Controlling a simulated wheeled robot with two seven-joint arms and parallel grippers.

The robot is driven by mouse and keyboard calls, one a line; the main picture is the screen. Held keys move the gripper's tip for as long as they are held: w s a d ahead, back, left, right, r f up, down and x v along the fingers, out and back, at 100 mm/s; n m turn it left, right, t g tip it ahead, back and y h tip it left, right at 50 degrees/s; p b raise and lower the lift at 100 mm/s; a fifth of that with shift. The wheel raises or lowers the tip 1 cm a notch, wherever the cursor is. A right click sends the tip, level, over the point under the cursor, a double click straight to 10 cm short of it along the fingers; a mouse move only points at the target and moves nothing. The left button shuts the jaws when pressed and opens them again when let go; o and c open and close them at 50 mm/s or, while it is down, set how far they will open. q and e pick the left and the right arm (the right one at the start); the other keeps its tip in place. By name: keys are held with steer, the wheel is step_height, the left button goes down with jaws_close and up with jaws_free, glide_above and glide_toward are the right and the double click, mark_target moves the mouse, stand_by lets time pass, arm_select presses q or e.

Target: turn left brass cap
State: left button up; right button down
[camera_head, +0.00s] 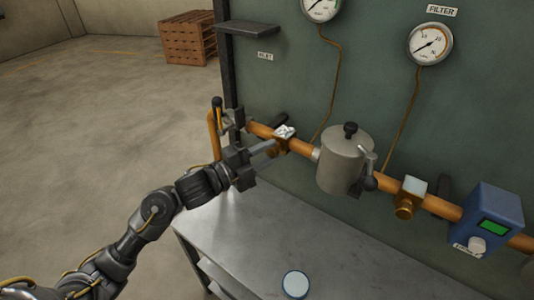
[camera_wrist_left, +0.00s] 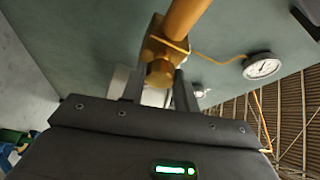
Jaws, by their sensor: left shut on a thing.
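The left brass cap (camera_wrist_left: 160,72) sits on the underside of a brass fitting (camera_wrist_left: 157,42) on the copper pipe, between the two grey fingers in the left wrist view. My left gripper (camera_head: 270,148) reaches this fitting from the left in the head view and is shut on the cap. The fingers mostly hide the cap in the head view. A second brass cap (camera_head: 403,210) sits on a similar fitting further right along the pipe, with no gripper near it. My right gripper is not in view.
A grey filter pot (camera_head: 343,163) with a black knob and a blue box (camera_head: 489,218) sit along the pipe (camera_head: 303,147). Gauges (camera_head: 430,44) hang on the green panel. A round white-topped item (camera_head: 295,284) stands on the metal bench (camera_head: 262,232). A wooden crate (camera_head: 187,38) stands behind.

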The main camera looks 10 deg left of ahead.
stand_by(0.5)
arm_select(q)
steer(key=o, duration=1)
steer(key=shift+c, duration=0.2)
steer(key=shift+s+a+f+b, duration=0.2)
steer(key=shift+s+a+b, duration=0.1)
steer(key=shift+s+a, duration=0.05)
steer(key=b+v, duration=0.3)
steer(key=v, duration=0.6)
steer(key=shift+s+a, duration=0.3)
